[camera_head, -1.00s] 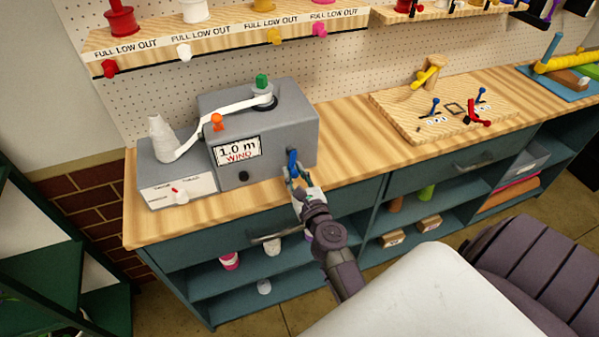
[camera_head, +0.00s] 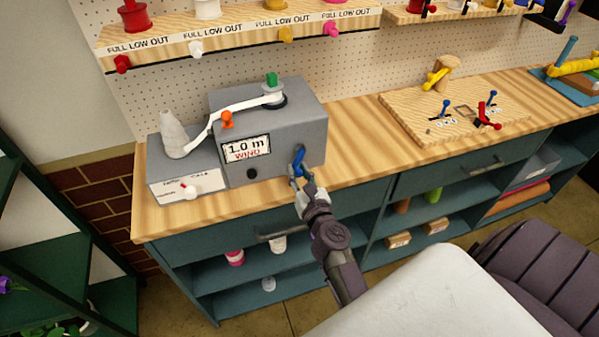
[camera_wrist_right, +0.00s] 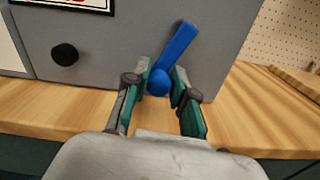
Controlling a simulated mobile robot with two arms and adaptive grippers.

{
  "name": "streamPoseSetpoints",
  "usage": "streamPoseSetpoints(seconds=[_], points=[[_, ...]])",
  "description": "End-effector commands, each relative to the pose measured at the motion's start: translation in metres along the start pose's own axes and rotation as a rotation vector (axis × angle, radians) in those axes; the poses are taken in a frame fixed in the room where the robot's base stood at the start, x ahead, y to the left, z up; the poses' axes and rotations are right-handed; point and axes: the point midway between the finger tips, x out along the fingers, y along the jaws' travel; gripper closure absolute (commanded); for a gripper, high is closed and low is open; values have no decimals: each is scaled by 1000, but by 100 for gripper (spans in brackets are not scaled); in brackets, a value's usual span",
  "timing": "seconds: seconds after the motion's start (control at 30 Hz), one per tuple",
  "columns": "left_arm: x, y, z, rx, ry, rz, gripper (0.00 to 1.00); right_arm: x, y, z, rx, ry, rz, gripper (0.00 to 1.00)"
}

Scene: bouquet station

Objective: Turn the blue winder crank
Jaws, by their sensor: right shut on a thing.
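The grey winder box (camera_head: 275,135) stands on the wooden counter, its front display (camera_head: 246,149) reading "1.0 m WIND". Its blue crank (camera_head: 299,160) is on the front face near the right edge. In the right wrist view the blue crank (camera_wrist_right: 178,50) slants up and to the right from a round knob at its lower end. My right gripper (camera_head: 303,178) is at the lower end of the crank. In the wrist view the right gripper's fingers (camera_wrist_right: 160,84) are closed on the knob, one on each side. My left gripper is not in view.
A white ribbon (camera_head: 215,122) runs from a cone (camera_head: 173,135) over the winder top. A small panel (camera_head: 186,187) with a red and white knob sits left of it. A wooden board (camera_head: 455,113) with small levers lies to the right; the counter between is clear.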

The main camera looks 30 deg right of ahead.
Motion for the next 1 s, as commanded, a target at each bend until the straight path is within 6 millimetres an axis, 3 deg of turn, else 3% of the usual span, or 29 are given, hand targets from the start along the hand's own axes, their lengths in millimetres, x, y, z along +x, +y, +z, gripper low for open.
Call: streamPoseSetpoints(seconds=[0.03, 0.17, 0.53, 1.0], points=[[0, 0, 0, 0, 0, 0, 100, 2, 4, 5, -1, -10, 11, 72], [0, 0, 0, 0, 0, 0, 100, 2, 4, 5, -1, -9, 9, 51], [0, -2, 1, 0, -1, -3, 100, 2, 1, 5, -3, -8, 4, 51], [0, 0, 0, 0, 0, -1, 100, 3, 4, 29, -9, -16, 9, 51]])
